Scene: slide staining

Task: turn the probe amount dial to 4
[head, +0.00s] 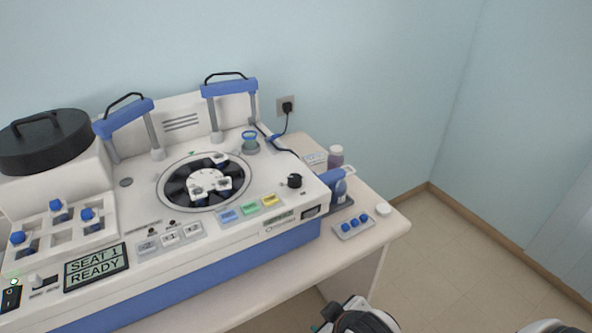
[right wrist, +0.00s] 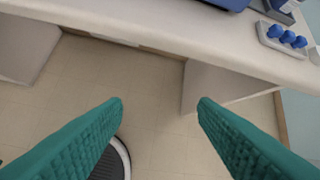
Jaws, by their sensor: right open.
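The staining machine (head: 210,240) is a white and blue unit on the table. A small black dial (head: 294,181) sits on its top at the right, beside the round carousel (head: 205,182); this is likely the probe amount dial, but its markings are too small to read. The display (head: 96,266) reads "SEAT 1 READY". My right gripper (right wrist: 160,103) shows in the right wrist view as two teal fingers, open and empty, over the floor in front of the table edge. It is well apart from the dial. My left gripper is not in view.
A small tray with blue-capped pieces (head: 353,227), a white round cap (head: 383,209) and a purple-tinted bottle (head: 336,157) stand on the table (head: 396,226) right of the machine. Two blue-topped handles rise at the back. A black cable runs to the wall socket (head: 287,106).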

